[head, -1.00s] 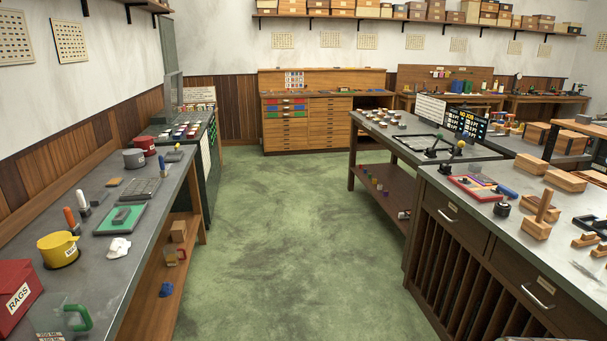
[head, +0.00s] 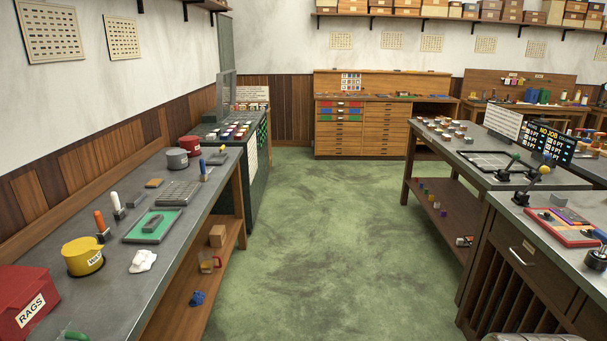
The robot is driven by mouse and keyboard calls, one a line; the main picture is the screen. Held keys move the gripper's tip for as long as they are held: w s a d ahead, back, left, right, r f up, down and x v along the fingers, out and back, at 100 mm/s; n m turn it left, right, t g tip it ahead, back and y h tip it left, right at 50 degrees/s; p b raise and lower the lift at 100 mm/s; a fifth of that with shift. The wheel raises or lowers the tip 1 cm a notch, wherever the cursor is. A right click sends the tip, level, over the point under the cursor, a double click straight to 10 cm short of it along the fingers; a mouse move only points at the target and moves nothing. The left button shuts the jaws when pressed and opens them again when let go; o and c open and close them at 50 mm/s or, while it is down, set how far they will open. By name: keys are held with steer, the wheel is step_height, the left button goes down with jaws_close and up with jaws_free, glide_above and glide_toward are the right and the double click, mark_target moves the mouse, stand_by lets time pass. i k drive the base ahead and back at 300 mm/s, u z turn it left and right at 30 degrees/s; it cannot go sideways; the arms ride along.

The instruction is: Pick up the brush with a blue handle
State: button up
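An upright tool with a blue handle (head: 203,171) stands near the far end of the left workbench (head: 118,271); it looks like a brush, but its lower part is too small to make out clearly. Similar upright tools with an orange handle (head: 101,222) and a white handle (head: 117,203) stand nearer on the same bench. My gripper is not in view.
The left bench also holds a yellow pot (head: 83,257), a red rags box (head: 24,302), a green tray (head: 151,227), a white rag (head: 143,261) and grey and red tins. The green floor (head: 330,250) is clear between the left bench and the right-hand benches.

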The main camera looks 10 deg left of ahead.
mark_target(204, 176)
steer(key=u, duration=0.3)
steer(key=i, duration=0.7)
steer(key=u, duration=0.6)
steer(key=i, duration=0.65)
steer(key=u, duration=0.35)
